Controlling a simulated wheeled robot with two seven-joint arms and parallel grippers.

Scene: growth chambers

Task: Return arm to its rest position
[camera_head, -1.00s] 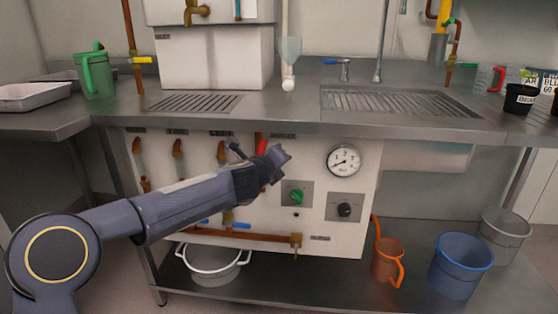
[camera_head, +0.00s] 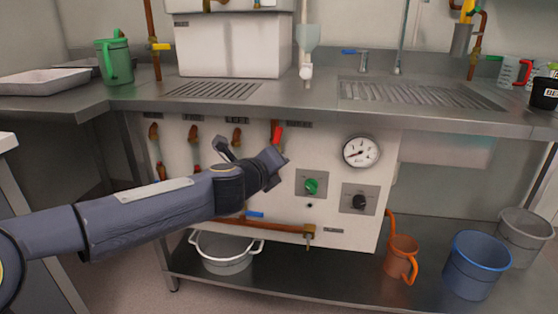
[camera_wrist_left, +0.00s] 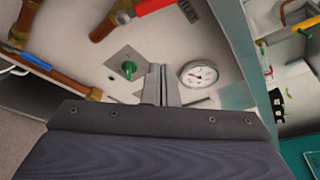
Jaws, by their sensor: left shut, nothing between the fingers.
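My left arm comes in from the left in the head view. Its gripper (camera_head: 278,158) is in front of the white panel (camera_head: 345,225), just below the red valve handle (camera_head: 279,136) and left of the green knob (camera_head: 312,186). In the left wrist view the two fingers of my left gripper (camera_wrist_left: 161,84) are together with nothing between them. They point toward the panel, between the green knob (camera_wrist_left: 128,69) and the round gauge (camera_wrist_left: 198,74). My right gripper is not in view.
A steel counter (camera_head: 330,122) overhangs the panel. A white edge (camera_head: 8,142) stands at far left.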

